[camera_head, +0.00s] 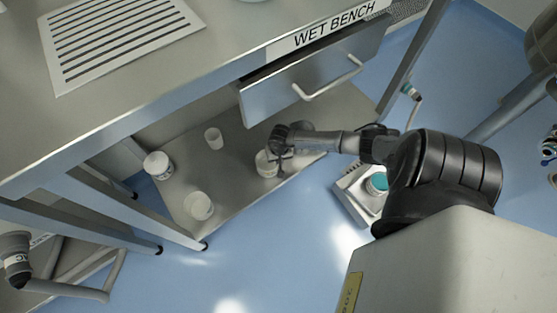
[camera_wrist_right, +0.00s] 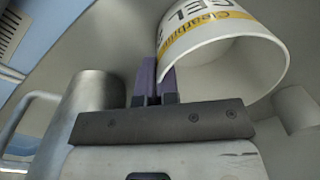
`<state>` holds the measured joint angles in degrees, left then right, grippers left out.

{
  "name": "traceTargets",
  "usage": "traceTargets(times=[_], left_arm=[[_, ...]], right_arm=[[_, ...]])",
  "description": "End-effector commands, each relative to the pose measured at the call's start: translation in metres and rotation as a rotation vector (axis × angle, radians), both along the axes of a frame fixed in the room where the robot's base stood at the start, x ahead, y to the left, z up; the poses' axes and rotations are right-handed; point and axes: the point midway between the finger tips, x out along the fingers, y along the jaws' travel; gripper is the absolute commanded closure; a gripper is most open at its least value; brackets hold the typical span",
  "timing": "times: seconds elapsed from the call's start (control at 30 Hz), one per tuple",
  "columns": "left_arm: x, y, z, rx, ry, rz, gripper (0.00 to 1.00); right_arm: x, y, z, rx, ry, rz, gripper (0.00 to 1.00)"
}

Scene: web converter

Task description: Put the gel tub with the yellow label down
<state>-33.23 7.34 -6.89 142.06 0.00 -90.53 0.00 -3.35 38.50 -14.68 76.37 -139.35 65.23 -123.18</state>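The gel tub with the yellow label (camera_wrist_right: 222,36) is large in the right wrist view, tilted in that picture, with part of its lettering showing. In the head view, a white tub (camera_head: 265,164) is at my right gripper (camera_head: 279,150), over the lower shelf (camera_head: 235,170) of the wet bench. In the right wrist view, the fingers of my right gripper (camera_wrist_right: 158,82) are close together, with the tub's wall running between them. I cannot tell whether the tub's base touches the shelf. My left gripper is not in view.
Other white containers stand on the shelf: one at the left (camera_head: 158,165), one at the front (camera_head: 199,205), and a small cup (camera_head: 213,138). The open drawer (camera_head: 310,80) hangs above. A tray with a teal-topped item (camera_head: 376,184) is right of the shelf.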

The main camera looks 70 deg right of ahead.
Motion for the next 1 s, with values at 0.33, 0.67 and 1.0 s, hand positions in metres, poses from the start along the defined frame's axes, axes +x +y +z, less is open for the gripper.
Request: traceTargets(times=[0.33,0.67,1.0], left_arm=[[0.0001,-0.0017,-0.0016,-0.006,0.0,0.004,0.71],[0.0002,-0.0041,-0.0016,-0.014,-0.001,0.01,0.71],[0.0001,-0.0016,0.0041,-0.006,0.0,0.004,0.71]], right_arm=[[0.0002,-0.0007,-0.0026,-0.002,0.0,0.001,1.0],[0.0,-0.0004,-0.0033,-0.001,-0.001,0.0,0.72],[0.0002,-0.0007,0.0048,-0.002,-0.001,0.0,0.72]])
